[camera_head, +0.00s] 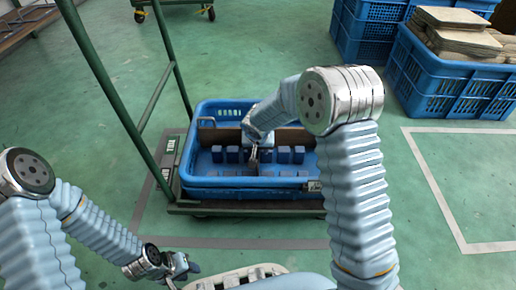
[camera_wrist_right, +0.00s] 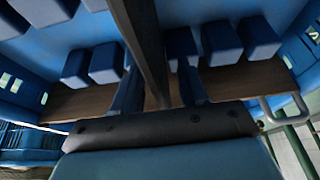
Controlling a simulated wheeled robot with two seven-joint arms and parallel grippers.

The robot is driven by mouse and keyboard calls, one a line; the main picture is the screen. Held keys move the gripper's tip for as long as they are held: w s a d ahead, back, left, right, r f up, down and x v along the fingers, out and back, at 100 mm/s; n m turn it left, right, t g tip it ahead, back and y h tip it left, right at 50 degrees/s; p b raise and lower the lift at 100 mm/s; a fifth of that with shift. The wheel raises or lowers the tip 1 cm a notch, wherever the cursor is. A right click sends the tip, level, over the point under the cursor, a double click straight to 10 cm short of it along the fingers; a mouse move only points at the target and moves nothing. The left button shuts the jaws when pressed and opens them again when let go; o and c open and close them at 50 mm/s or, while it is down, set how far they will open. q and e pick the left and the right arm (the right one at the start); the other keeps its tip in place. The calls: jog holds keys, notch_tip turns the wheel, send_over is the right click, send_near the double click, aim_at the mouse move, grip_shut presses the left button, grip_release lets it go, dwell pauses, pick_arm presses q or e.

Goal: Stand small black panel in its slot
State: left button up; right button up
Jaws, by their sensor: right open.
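A dark thin panel (camera_wrist_right: 146,42) shows nearly edge-on in the right wrist view, running between the two fingers of my right gripper (camera_wrist_right: 158,90). These fingers are open, one on each side of it; I cannot tell whether either touches it. In the head view my right gripper (camera_head: 254,158) points down into the blue tray (camera_head: 196,128), among the rows of blue blocks (camera_head: 284,154). The arm hides much of that spot, so the panel's seating in a slot cannot be told. My left gripper (camera_head: 187,267) is low at the left, away from the tray; its jaw opening is unclear.
A brown panel (camera_head: 295,138) stands across the back of the tray, which rests on a cart with a green frame (camera_head: 158,97). Blue crates (camera_head: 455,88) stand at the right, the nearer holding brown boards (camera_head: 455,38). Green floor between is clear.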

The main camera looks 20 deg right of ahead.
pick_arm(q)
notch_tip(320, 180, up, 3)
jog(key=p, duration=0.2)
jog(key=shift+s+f+p, duration=0.1)
jog(key=shift+p, duration=0.3)
pick_arm(e)
jog(key=v, duration=1.4)
jog(key=shift+f, duration=0.1)
